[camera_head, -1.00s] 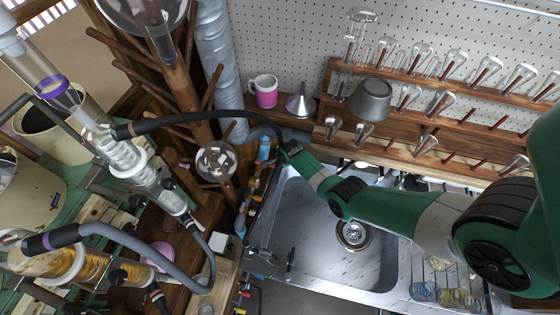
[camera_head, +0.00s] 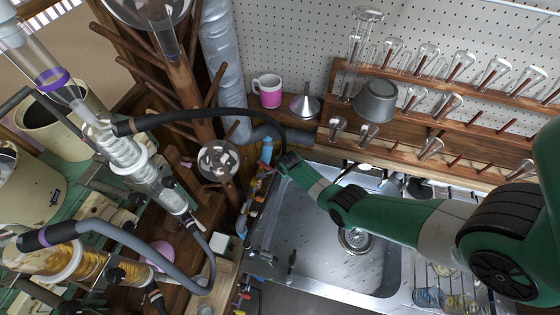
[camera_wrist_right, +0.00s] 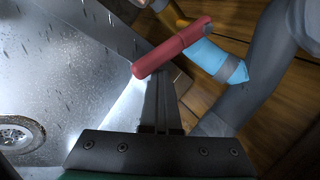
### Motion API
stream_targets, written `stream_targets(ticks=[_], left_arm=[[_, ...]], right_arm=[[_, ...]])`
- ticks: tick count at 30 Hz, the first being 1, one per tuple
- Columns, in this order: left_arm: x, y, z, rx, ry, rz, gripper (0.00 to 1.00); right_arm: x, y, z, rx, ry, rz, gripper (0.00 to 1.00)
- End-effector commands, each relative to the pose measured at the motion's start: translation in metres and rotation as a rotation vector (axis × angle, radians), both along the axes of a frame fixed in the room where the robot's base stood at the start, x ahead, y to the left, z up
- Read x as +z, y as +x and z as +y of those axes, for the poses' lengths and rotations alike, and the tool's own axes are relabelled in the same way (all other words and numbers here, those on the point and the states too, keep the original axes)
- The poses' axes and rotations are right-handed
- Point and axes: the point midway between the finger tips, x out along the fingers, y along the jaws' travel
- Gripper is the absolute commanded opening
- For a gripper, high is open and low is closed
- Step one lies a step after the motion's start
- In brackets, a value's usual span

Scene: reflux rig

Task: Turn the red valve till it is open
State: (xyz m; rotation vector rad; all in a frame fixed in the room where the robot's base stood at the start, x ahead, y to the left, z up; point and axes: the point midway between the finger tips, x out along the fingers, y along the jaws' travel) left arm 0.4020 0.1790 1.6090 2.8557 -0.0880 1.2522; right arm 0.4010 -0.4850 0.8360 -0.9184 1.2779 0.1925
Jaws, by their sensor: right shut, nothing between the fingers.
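The red valve handle (camera_wrist_right: 172,48) is a bar lying diagonally in the right wrist view, with a light blue piece (camera_wrist_right: 222,64) beside it. In the head view the handle shows only as a small red bit (camera_head: 268,168) below the blue piece, by the sink's left edge. My right gripper (camera_wrist_right: 162,88) is shut and empty. Its fingertips are close under the lower left end of the red bar; I cannot tell whether they touch it. In the head view the right gripper (camera_head: 283,164) reaches in over the sink's back left corner. My left gripper is not in view.
The steel sink (camera_head: 310,245) lies below my right arm. A grey pipe (camera_wrist_right: 265,75) runs close to the right of the valve. Glassware and hoses crowd the left. A pink and white mug (camera_head: 269,92) and a metal funnel (camera_head: 305,104) stand behind.

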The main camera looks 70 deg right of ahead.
Motion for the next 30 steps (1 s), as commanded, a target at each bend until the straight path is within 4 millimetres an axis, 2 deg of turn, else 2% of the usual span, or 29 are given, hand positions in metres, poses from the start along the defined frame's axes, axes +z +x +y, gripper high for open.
stream_targets(ticks=[8, 17, 30], left_arm=[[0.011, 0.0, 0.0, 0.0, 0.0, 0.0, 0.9], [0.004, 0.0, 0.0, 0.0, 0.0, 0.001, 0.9], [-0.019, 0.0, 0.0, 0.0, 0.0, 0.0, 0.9]], right_arm=[[0.001, 0.003, 0.023, 0.003, 0.001, 0.002, 0.0], [-0.002, 0.014, 0.045, 0.003, 0.0, 0.0, 0.0], [-0.003, 0.041, 0.069, 0.003, 0.0, -0.003, 0.0]])
